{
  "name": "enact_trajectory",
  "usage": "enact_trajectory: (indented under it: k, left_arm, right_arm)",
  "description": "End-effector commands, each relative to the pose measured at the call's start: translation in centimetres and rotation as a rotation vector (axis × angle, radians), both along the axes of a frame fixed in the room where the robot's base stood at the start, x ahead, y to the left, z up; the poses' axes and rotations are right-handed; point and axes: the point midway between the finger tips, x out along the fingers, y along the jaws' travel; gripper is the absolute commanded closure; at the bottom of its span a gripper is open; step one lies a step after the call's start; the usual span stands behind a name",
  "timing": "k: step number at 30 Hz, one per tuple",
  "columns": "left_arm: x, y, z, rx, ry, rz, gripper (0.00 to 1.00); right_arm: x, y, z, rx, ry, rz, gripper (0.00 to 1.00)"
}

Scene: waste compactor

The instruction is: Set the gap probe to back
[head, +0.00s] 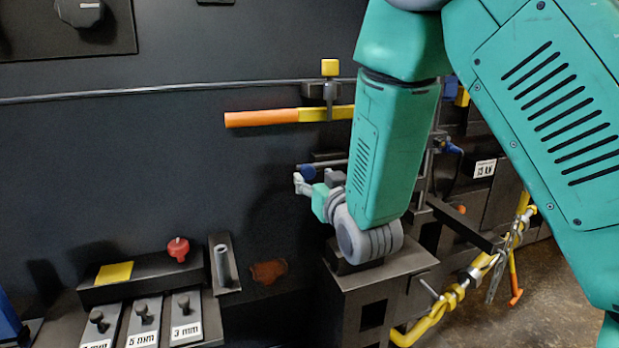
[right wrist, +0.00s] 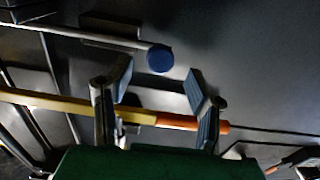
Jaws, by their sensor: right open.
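A grey rod with a round blue end (head: 307,172) sticks out to the left beside the dark machine wall. No label names the gap probe, so I cannot tell for certain that this is it. My right gripper (head: 303,184) is at the blue end, partly hidden by my own forearm. In the right wrist view the blue end (right wrist: 160,58) lies ahead, between the lines of the two spread fingers of my right gripper (right wrist: 160,84). The fingers are open and hold nothing; contact with the rod is not visible. My left gripper is not in view.
An orange and yellow handle (head: 262,118) sticks out above my right gripper. Labelled blocks with knobs (head: 143,318), a red knob (head: 178,249) and a grey upright tube (head: 222,265) stand at lower left. Yellow pipework (head: 447,302) is at right. The wall left of the gripper is clear.

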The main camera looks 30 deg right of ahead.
Motion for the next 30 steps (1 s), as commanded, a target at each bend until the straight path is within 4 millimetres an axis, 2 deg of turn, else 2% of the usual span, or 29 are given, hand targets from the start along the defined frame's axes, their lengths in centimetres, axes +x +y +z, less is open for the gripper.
enact_trajectory:
  k: [6, 17, 20, 21, 30]
  left_arm:
    - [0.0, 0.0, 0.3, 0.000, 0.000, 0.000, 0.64]
    - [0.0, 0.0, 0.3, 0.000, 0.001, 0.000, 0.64]
    - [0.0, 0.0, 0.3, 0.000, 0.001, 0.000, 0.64]
    - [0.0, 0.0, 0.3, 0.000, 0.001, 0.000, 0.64]
    - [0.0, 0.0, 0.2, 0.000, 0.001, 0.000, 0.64]
  right_arm:
    - [2.4, -0.6, 0.1, 0.000, -0.001, 0.000, 0.53]
    - [2.9, -0.7, 0.0, 0.000, 0.000, 0.000, 0.53]
    - [2.9, -0.7, 0.0, 0.000, 0.000, 0.000, 0.84]
    - [2.9, -0.7, 0.0, 0.000, 0.000, 0.000, 0.99]
    - [2.9, -0.6, 0.0, 0.000, -0.001, 0.000, 1.00]
